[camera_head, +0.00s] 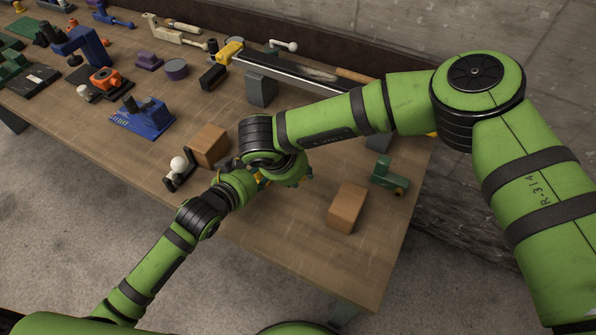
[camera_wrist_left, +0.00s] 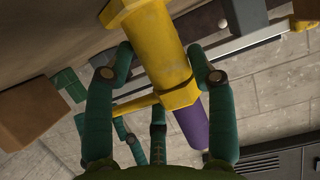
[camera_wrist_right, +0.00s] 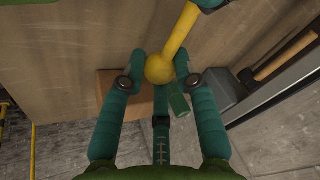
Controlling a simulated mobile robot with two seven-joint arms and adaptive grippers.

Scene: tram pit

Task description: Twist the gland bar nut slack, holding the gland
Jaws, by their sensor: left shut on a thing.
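The gland is a yellow cylinder (camera_wrist_left: 155,40) with a wider yellow collar, the bar nut (camera_wrist_left: 181,97), and a purple shaft (camera_wrist_left: 191,130) beyond. A thin yellow bar (camera_wrist_left: 138,104) sticks out from the collar. My left gripper (camera_wrist_left: 165,60) is shut on the yellow body, a finger on each side. In the right wrist view the yellow bar (camera_wrist_right: 181,30) ends in a ball (camera_wrist_right: 160,68). My right gripper (camera_wrist_right: 160,62) has its fingers either side of the ball; whether they press on it is unclear. In the head view my right gripper (camera_head: 290,172) and arms mostly hide the gland.
A wooden block (camera_head: 346,207) and a small green fitting (camera_head: 389,175) stand near the bench's right end. Another wooden block (camera_head: 210,145) and a white-balled part (camera_head: 179,166) are left of the grippers. A blue fixture (camera_head: 143,117) stands farther left. The front middle bench is clear.

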